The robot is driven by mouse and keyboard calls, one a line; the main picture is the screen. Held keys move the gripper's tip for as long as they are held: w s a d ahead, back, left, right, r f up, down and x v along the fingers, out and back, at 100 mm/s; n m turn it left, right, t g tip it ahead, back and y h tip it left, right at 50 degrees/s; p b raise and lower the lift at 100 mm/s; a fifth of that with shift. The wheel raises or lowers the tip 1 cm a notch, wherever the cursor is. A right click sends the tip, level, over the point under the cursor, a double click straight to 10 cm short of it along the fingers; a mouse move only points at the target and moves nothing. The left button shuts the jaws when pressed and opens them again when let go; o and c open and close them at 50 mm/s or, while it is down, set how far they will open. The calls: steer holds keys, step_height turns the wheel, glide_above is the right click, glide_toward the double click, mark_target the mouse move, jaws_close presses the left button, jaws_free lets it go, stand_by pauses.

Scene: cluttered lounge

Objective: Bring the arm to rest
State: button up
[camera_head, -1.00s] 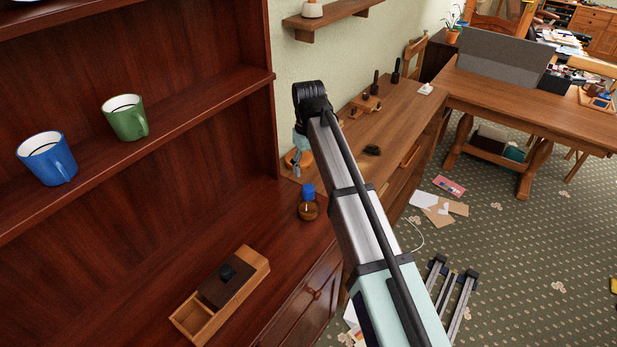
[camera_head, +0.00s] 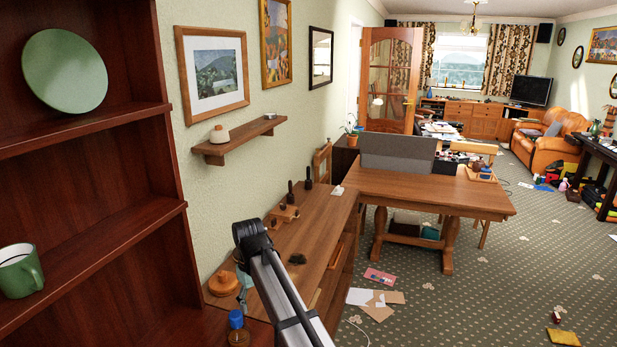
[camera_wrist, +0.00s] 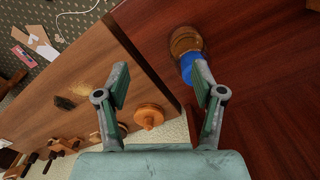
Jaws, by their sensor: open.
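My gripper (camera_wrist: 158,105) shows in the wrist view with its two fingers spread apart and nothing between them. It hangs above the join between the dark red cabinet top (camera_wrist: 265,90) and the lighter wooden sideboard (camera_wrist: 75,85). In the head view my arm reaches up from the bottom edge, and the gripper is mostly hidden behind it. A brown bottle with a blue cap (camera_wrist: 185,45) stands on the cabinet top close to the right finger; in the head view it is at the bottom (camera_head: 237,330).
A round wooden lidded pot (camera_head: 223,284) and small wooden items (camera_head: 285,212) stand on the sideboard. The dark shelf unit (camera_head: 100,130) with a green mug (camera_head: 18,272) rises at left. A desk (camera_head: 430,190) stands beyond. Papers (camera_head: 375,302) lie on the carpet at right.

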steer(key=s+d+f+m, duration=0.2)
steer(key=d+f, duration=0.6)
steer(key=d, duration=0.1)
steer(key=s+d+f+m, duration=0.2)
steer(key=d+f, duration=0.6)
steer(key=d, duration=0.2)
steer(key=s+d+f+m, duration=0.2)
steer(key=s+d+f, duration=0.4)
steer(key=d, duration=0.2)
steer(key=s+d+f+m, duration=0.3)
steer(key=s+d+f, duration=0.2)
steer(key=s+d, duration=0.25)
steer(key=s+f+g+b, duration=0.2)
steer(key=s+f+g, duration=0.1)
steer(key=s+f, duration=0.8)
steer(key=s+f+g+b, duration=0.1)
steer(key=s+f+g, duration=0.2)
steer(key=s+f, duration=0.8)
steer(key=s, duration=0.6)
steer(key=shift+g+b, duration=0.4)
